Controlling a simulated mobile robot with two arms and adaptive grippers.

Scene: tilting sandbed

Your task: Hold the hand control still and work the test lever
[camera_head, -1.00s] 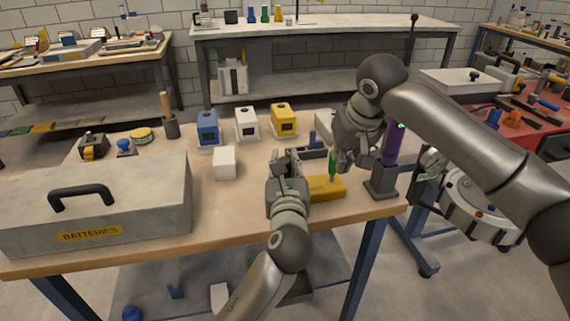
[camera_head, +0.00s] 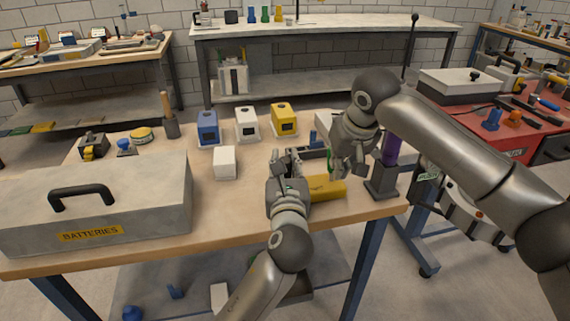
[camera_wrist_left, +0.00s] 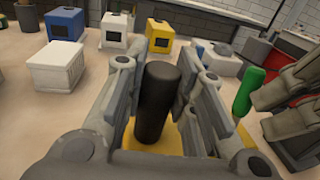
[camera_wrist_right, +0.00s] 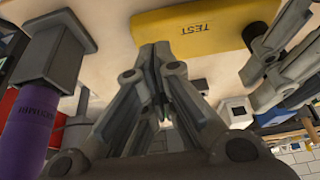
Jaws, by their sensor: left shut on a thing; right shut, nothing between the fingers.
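The hand control is a yellow block (camera_head: 330,188) marked TEST, near the bench's front edge; the block also shows in the right wrist view (camera_wrist_right: 190,28). Its black upright handle (camera_wrist_left: 158,100) stands between the fingers of my left gripper (camera_head: 288,157), which is shut on it. The green test lever (camera_wrist_left: 247,92) stands to the right of the handle in the left wrist view. In the head view the lever (camera_head: 331,162) is partly hidden. My right gripper (camera_wrist_right: 158,55) is shut and empty, just right of the lever. I cannot tell whether it touches the lever.
A purple-gripped item (camera_head: 392,151) stands in a dark holder (camera_head: 381,183) close right of my right gripper. Blue (camera_head: 208,129), white (camera_head: 246,124) and yellow (camera_head: 284,120) boxes and a white block (camera_head: 225,163) stand behind and left. A grey BATTERIES case (camera_head: 150,205) fills the bench's left.

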